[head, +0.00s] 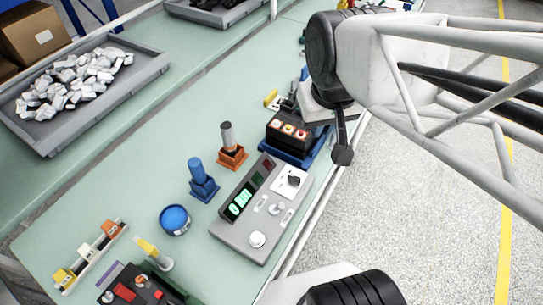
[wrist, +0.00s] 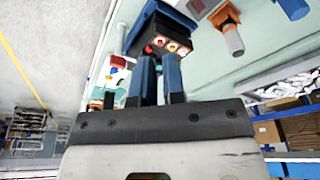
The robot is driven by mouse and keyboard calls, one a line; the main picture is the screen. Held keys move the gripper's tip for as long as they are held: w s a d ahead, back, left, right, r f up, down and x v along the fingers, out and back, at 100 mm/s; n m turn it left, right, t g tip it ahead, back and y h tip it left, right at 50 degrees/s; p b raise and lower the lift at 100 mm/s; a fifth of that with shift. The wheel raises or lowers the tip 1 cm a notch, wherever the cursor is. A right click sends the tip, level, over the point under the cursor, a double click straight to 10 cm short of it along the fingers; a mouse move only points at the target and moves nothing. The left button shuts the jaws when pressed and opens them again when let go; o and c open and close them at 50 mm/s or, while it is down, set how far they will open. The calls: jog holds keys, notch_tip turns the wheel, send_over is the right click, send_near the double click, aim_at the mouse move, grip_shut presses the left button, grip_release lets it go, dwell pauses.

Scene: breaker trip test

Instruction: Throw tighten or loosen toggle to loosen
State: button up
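A grey control panel (head: 225,228) with a green-lit display (head: 239,203) lies on the bench in the head view. It carries a dark knob on a white plate (head: 291,182), small switch-like parts (head: 275,208) and a round white button (head: 257,239). I cannot read which part is the tighten or loosen toggle. My gripper (wrist: 158,70) shows in the wrist view with two blue fingers standing apart and nothing visible between them. Beyond them is a dark box with lit buttons (wrist: 166,43). In the head view my arm mostly hides the gripper, beyond the panel.
The button box (head: 288,132) stands behind the panel. An orange-based post (head: 232,158), a blue post (head: 202,188) and a blue round container (head: 175,220) stand left of it. A grey tray (head: 146,78) holds white parts. Some green bench surface (head: 110,195) is clear.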

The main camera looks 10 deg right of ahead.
aim_at(281, 205)
jog(key=o, duration=0.5)
jog(key=shift+a+f, duration=0.25)
jog(key=shift+f, duration=0.1)
jog(key=shift+c, duration=0.2)
jog(key=shift+o, duration=0.3)
jog(key=s+a+f+n+g, duration=0.1)
jog(key=a+f+n+g, duration=0.4)
jog(key=f, duration=0.8)
jog(key=a+g, duration=0.2)
jog(key=a, duration=0.1)
jog(key=shift+h, duration=0.3)
jog(key=shift+d, duration=0.1)
jog(key=shift+x, duration=3.85)
grip_shut()
